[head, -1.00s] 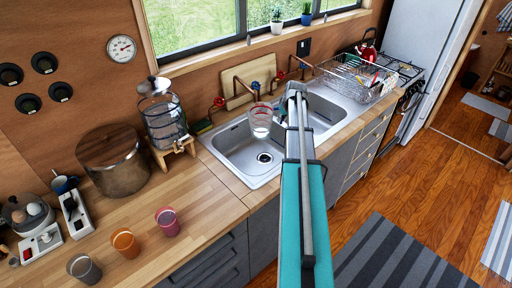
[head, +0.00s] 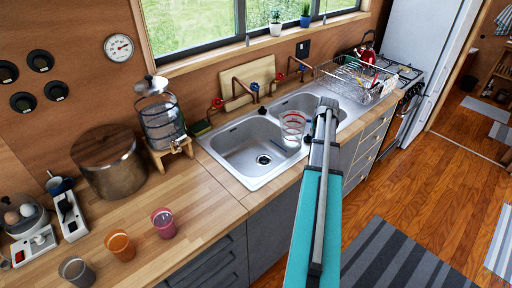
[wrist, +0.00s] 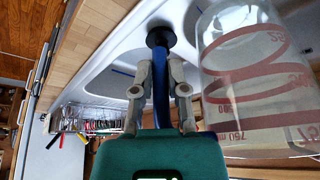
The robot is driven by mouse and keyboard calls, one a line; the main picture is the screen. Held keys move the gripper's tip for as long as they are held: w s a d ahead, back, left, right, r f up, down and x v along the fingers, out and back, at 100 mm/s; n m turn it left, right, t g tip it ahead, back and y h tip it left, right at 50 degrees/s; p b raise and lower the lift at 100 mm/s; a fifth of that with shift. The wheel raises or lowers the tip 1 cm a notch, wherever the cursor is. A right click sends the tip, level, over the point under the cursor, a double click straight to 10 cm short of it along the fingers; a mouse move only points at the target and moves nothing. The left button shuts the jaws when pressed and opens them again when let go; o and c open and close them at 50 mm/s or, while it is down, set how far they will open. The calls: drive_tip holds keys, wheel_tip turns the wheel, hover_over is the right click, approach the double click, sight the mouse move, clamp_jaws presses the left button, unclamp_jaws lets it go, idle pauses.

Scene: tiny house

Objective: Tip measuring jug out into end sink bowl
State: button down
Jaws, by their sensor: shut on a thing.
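The measuring jug (head: 292,125) is clear with red markings. In the head view it hangs over the right side of the left sink bowl (head: 240,155), near the divider; I cannot tell its exact tilt. In the wrist view the jug (wrist: 255,85) fills the right side, and I can make out no contents. My gripper (wrist: 160,85) is shut on the jug, with a narrow blue strip between its fingers, probably the handle. In the head view the gripper (head: 326,106) is just right of the jug, partly hidden by my arm. The right sink bowl (head: 300,102) lies beyond.
A wire dish rack (head: 355,78) stands right of the sink. Copper taps (head: 238,90) rise behind the bowls. A glass dispenser (head: 160,120) and a lidded pot (head: 108,160) stand left. Several cups, including an orange one (head: 122,245), stand on the front counter.

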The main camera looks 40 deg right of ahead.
sight(302, 124)
drive_tip(key=shift+r, duration=0.1)
drive_tip(key=w+a+r+g+h, duration=0.1)
drive_tip(key=g+h, duration=0.1)
drive_tip(key=w+a+r+n+g+h+p, duration=0.1)
drive_tip(key=w+a+g, duration=0.1)
drive_tip(key=shift+w+r+h, duration=0.1)
drive_tip(key=shift+r+h, duration=0.05)
drive_tip(key=shift+h, duration=0.25)
drive_tip(key=shift+w+a+r+g+h, duration=0.3)
drive_tip(key=shift+w+a+g+h, duration=0.1)
drive_tip(key=shift+w+a+h, duration=0.15)
drive_tip(key=shift+w+a+r+n+g+h+b, duration=0.3)
drive_tip(key=shift+w+a+r+n+g+h, duration=0.1)
drive_tip(key=shift+w+g+h, duration=0.2)
drive_tip(key=w+a+g+h+b, duration=0.1)
drive_tip(key=w+g+h+b, duration=0.1)
drive_tip(key=b, duration=0.2)
drive_tip(key=shift+a+f+n, duration=0.15)
drive_tip(key=shift+a+n, duration=0.25)
drive_tip(key=shift+w+a+r+g+h+b, duration=0.2)
drive_tip(key=shift+w+a+g+h+b, duration=0.2)
drive_tip(key=shift+g+h+b, duration=0.15)
